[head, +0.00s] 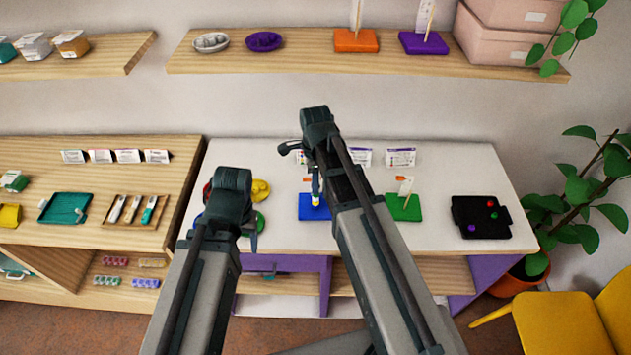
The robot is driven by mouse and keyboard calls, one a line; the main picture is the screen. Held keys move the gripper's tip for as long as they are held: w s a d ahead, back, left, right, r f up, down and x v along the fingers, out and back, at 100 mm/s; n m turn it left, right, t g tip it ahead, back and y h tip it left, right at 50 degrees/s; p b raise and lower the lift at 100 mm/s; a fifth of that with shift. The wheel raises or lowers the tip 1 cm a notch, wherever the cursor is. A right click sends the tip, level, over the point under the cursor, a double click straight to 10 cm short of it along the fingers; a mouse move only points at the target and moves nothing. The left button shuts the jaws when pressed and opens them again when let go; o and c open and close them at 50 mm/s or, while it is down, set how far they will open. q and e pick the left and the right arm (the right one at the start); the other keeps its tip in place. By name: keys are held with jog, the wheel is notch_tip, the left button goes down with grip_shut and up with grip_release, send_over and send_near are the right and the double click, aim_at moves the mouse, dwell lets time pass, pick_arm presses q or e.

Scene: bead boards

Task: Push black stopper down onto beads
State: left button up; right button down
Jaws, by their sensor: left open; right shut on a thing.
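The blue board (314,213) stands on the white table, partly hidden behind my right arm.
A green board (404,208) with a rod and a black tray (481,217) with several coloured beads stand to the right. A yellow dish (261,190) and other coloured dishes lie beside my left gripper. Small cards stand behind the boards. Bare table lies between the green board and black tray.

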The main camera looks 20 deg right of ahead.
jog(key=shift+f+b, duration=0.45)
jog(key=shift+f, duration=0.05)
dwell(0.4)
jog(key=shift+f, duration=0.25)
jog(key=shift+f+b, duration=0.1)
jog(key=shift+b, duration=0.25)
dwell(0.5)
jog(key=c, duration=0.5)
grip_release()
jog(key=shift+c, duration=0.2)
jog(key=shift+r, duration=0.2)
notch_tip(320, 180, up, 14)
jog(key=p, duration=1.4)
jog(key=shift+f, duration=0.25)
